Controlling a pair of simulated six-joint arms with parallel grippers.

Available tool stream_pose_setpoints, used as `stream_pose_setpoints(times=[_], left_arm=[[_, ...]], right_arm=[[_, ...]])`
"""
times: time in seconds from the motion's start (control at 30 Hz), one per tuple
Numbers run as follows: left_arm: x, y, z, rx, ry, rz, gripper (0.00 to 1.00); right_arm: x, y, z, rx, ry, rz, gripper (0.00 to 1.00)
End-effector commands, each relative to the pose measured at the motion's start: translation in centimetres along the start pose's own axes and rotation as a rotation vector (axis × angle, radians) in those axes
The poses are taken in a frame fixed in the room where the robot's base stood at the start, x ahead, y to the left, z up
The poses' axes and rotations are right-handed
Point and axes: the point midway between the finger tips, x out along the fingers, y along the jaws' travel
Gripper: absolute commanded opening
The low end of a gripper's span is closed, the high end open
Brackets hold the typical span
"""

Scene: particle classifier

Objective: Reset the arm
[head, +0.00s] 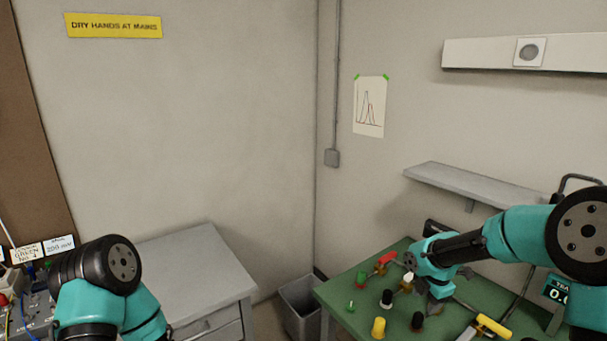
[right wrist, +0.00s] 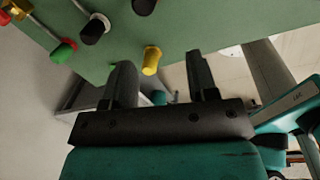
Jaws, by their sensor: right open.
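My right arm reaches in from the right in the head view, and its gripper (head: 438,287) is over the green bench (head: 342,290). In the right wrist view the two dark fingers of the right gripper (right wrist: 160,82) stand wide apart with nothing held between them. A yellow knob (right wrist: 151,60) shows just beyond the gap between the fingers. My left arm shows at the lower left of the head view as a teal and black link; its gripper is out of sight.
The green bench carries a yellow knob (head: 378,327), a black knob (head: 386,298), a green knob (head: 350,306), a red-handled part (head: 387,258) and a yellow-handled part (head: 492,326). A grey bin (head: 300,305) and grey cabinet (head: 190,270) stand left. A shelf (head: 470,182) juts out above.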

Motion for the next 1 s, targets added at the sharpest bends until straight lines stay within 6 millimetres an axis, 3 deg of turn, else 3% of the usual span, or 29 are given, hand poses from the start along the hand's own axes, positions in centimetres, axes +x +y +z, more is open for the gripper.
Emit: stream_pose_setpoints(times=[0.03, 0.27, 0.47, 0.6, 0.8, 1.0], left_arm=[[0.0, 0.0, 0.0, 0.000, 0.000, 0.000, 0.69], [0.0, 0.0, 0.0, 0.000, 0.000, 0.000, 0.69], [0.0, 0.0, 0.0, 0.000, 0.000, 0.000, 0.69], [0.0, 0.0, 0.0, 0.000, 0.000, 0.000, 0.69], [0.0, 0.0, 0.0, 0.000, 0.000, 0.000, 0.69], [0.0, 0.0, 0.0, 0.000, 0.000, 0.000, 0.69]], right_arm=[[1.1, 0.4, -1.9, 0.035, 0.011, 0.012, 0.53], [5.3, 1.5, -9.7, 0.242, 0.084, 0.076, 0.53], [9.5, -0.1, -16.0, 0.490, 0.200, 0.067, 0.53], [14.6, -4.8, -18.4, 0.832, 0.297, -0.024, 0.53], [20.7, -13.4, -18.9, 1.404, 0.336, -0.174, 0.53], [23.9, -20.9, -19.0, 1.879, 0.277, -0.264, 0.53]])
